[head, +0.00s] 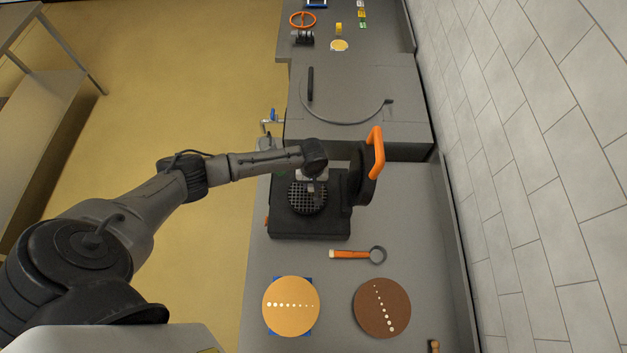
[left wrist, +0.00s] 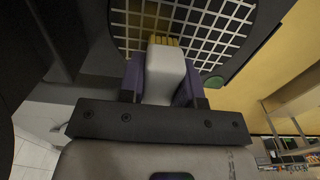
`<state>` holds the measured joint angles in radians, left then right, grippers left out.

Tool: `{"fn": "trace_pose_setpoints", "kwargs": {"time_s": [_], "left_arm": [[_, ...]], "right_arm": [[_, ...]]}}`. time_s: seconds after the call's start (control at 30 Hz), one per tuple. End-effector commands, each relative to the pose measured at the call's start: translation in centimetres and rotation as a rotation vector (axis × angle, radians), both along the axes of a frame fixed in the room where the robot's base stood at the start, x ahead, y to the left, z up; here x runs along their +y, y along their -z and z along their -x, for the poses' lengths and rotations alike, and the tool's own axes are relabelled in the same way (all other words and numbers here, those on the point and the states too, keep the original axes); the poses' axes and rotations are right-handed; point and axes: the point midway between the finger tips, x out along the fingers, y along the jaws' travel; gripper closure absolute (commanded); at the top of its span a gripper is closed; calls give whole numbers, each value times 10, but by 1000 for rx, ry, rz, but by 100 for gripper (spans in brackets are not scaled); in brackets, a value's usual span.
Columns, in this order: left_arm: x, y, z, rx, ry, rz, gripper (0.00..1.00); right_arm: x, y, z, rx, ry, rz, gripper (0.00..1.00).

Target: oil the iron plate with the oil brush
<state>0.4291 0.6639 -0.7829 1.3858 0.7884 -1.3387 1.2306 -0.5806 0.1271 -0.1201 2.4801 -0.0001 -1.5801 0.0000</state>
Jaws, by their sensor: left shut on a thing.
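The iron plate (head: 304,207) is a dark round grid in a black waffle iron (head: 309,228) whose lid (head: 362,178) stands open to the right, with an orange handle (head: 376,152). My left gripper (head: 313,186) is over the plate's far part. In the left wrist view it is shut on the oil brush (left wrist: 166,72), which has a pale grey body and yellow bristles (left wrist: 166,42). The bristles point at the plate's white-lined grid (left wrist: 200,22); I cannot tell whether they touch it. A yellowish-brown patch shows on the grid beyond the bristles. My right gripper is not in view.
An orange-handled ring tool (head: 357,254) lies in front of the iron. A tan disc (head: 291,306) and a brown disc (head: 382,308) lie nearer. A grey unit (head: 358,100) with a curved bar stands beyond. A tiled wall (head: 540,150) bounds the counter's right side.

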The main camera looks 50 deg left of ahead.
Motion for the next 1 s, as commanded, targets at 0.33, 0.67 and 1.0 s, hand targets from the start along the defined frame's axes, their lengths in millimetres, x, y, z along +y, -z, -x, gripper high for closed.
{"fn": "trace_pose_setpoints", "kwargs": {"time_s": [0.33,0.67,1.0], "left_arm": [[7,-2,8,2,0,-1,99],[22,-1,21,1,0,1,99],[23,1,22,0,0,0,99]], "right_arm": [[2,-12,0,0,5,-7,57],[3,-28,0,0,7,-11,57],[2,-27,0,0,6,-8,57]]}}
